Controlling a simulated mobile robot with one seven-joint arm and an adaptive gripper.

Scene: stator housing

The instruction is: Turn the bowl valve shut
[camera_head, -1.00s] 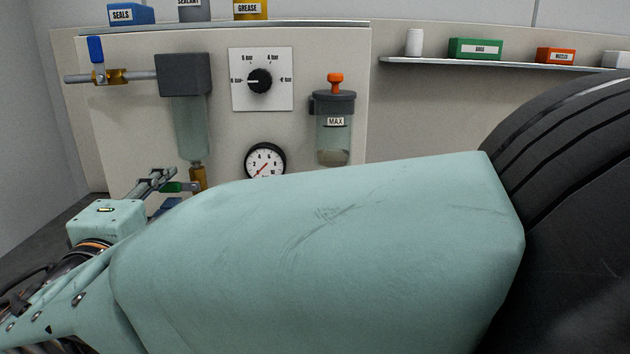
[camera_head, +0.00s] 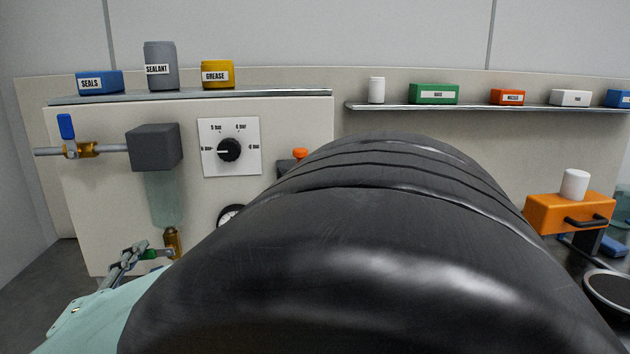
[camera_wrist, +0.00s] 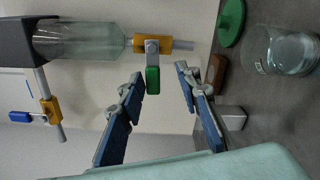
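The bowl valve is a brass body (camera_wrist: 170,43) with a green-tipped lever (camera_wrist: 152,80), at the end of the clear filter bowl (camera_wrist: 80,42). In the wrist view the lever stands crosswise to the bowl's outlet line. In the head view the brass valve (camera_head: 172,242) hangs under the bowl (camera_head: 165,198), with a bit of green (camera_head: 150,254) beside it. My gripper (camera_wrist: 159,75) is open, its two blue-padded fingers on either side of the green lever tip. I see a gap on both sides; contact cannot be told.
A blue-handled valve (camera_head: 68,128) sits on the inlet pipe at left. A pressure knob (camera_head: 228,150) is on the panel. In the wrist view, a glass jar (camera_wrist: 290,50), green disc (camera_wrist: 230,22) and brown block (camera_wrist: 217,73) lie right of the fingers. My arm hides the lower centre.

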